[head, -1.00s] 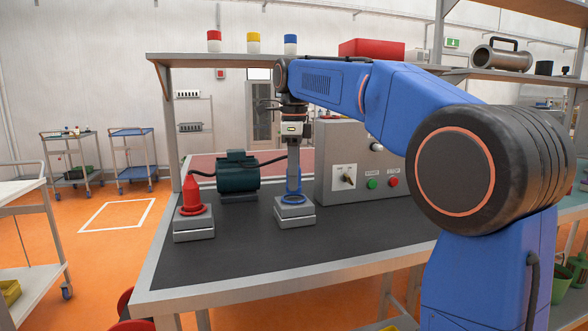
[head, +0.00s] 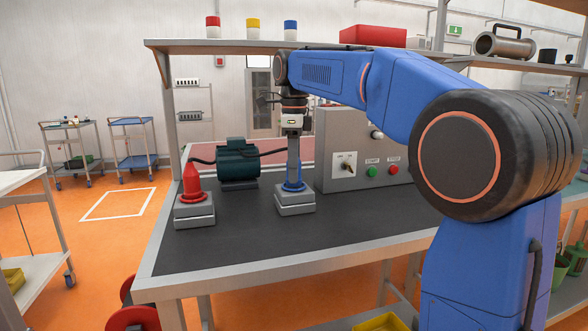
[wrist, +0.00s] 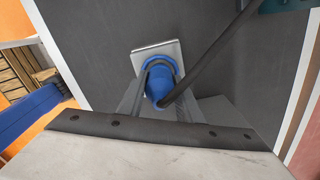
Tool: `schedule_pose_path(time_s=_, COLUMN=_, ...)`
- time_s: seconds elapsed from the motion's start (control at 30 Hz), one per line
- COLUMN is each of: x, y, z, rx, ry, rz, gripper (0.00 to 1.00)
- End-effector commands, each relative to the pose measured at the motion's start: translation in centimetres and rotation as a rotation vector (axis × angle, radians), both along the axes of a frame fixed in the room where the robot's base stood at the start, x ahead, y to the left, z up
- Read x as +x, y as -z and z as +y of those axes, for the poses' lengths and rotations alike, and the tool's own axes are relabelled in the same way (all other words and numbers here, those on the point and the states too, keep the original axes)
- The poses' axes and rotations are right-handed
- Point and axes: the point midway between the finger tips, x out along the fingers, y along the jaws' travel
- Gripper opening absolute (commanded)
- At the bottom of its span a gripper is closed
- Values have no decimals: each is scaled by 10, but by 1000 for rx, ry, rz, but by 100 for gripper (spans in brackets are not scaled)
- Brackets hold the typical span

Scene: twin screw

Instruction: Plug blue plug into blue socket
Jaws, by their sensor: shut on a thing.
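My gripper (head: 293,178) is shut on the blue plug (wrist: 159,87), pointing down over the workbench. The blue plug also shows low between the fingers in the head view (head: 293,186). The blue socket (head: 295,200) is a grey box with a blue ring on top, directly under the plug. In the wrist view the socket (wrist: 142,51) shows beyond the plug, its ring partly around the plug's far side. The plug's lower end is hidden, so I cannot tell how deep it sits. A dark cable runs from the plug to the upper right.
A red plug (head: 192,184) stands in a similar grey socket box (head: 194,212) to the left. A dark green motor (head: 237,161) sits behind. A grey control box (head: 355,155) stands close on the right. The front of the bench top is clear.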

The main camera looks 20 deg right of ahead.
Motion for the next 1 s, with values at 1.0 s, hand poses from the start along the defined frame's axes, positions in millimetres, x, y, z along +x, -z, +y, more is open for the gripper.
schedule_pose_path(time_s=1.0, x=0, y=10, z=0, rx=0, ry=0, rz=-1, gripper=12)
